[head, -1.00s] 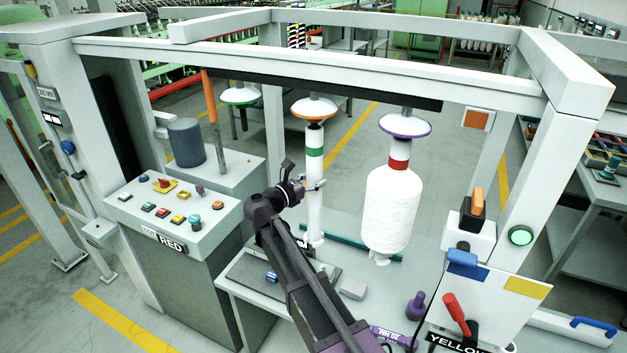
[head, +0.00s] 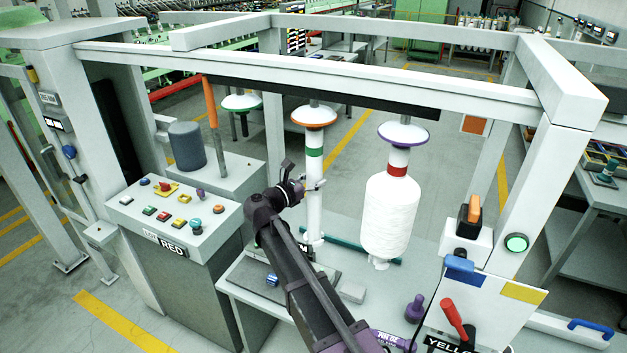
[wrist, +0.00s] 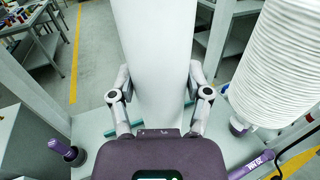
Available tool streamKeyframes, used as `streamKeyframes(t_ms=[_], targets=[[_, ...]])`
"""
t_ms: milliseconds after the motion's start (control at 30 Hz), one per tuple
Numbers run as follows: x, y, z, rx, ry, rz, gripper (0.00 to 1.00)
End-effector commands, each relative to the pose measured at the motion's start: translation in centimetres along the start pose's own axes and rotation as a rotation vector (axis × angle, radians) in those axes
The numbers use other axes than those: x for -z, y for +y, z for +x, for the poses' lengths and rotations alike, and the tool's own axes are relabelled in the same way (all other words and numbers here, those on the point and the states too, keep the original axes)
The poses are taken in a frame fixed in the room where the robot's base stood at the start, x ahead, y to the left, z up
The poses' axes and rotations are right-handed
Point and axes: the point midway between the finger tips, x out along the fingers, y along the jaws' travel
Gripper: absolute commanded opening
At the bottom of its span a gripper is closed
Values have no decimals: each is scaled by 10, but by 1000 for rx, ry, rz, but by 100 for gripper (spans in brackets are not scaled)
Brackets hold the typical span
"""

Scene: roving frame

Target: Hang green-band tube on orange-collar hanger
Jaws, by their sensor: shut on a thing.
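The green-band tube (head: 314,190) is a slim white tube with a green band near its top. It stands upright under the orange-collar hanger (head: 314,115), its top up against the underside of the collar. The pin inside is hidden, and I cannot tell whether it has caught. My gripper (head: 316,185) is shut on the tube below the band. In the wrist view the fingers of my gripper (wrist: 162,95) lie on both sides of the plain white tube (wrist: 155,45); its upper end is out of that view.
A full white bobbin (head: 391,215) with a red band hangs from the purple-collar hanger (head: 403,134), close on the right. A green-collar hanger (head: 241,102) is empty on the left. A button console (head: 172,215) stands left. A purple peg (head: 415,308) stands on the table.

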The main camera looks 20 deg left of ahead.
Motion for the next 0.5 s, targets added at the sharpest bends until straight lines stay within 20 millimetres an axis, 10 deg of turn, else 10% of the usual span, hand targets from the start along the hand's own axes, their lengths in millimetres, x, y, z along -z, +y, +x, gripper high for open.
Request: streamKeyframes(t_ms=[500], targets=[[-12, 0, 0, 0, -2, -1, 2]])
